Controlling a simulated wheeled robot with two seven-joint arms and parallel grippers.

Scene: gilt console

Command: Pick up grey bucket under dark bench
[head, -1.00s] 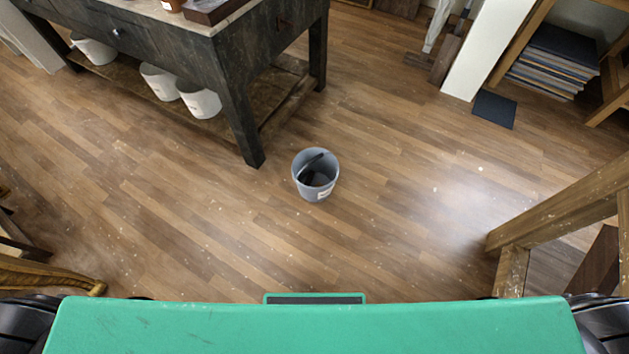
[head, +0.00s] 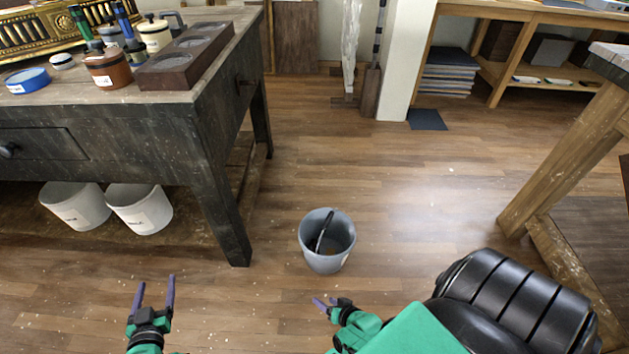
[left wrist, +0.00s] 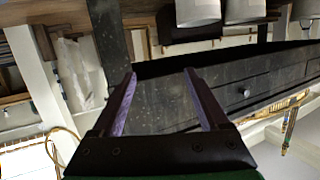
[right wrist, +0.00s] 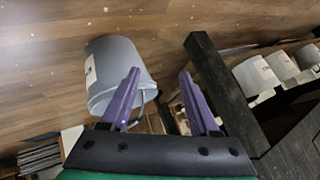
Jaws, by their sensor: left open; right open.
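The grey bucket (head: 341,252) stands upright on the wood floor, just right of the dark bench's near leg and out in the open. A dark handle lies across its mouth. It also shows in the right wrist view (right wrist: 118,62), left of the fingers. My right gripper (head: 318,303) is open and empty, in front of the bucket and apart from it in the head view. My left gripper (head: 155,285) is open and empty, in front of the dark bench (head: 222,180). The left wrist view shows the bench drawer front (left wrist: 250,92) beyond its fingers.
White buckets (head: 140,208) stand on the bench's low shelf. Pots and a dark wooden tray (head: 187,58) sit on the bench top. A wooden table leg (head: 560,160) stands at right. The floor (head: 400,180) between is clear.

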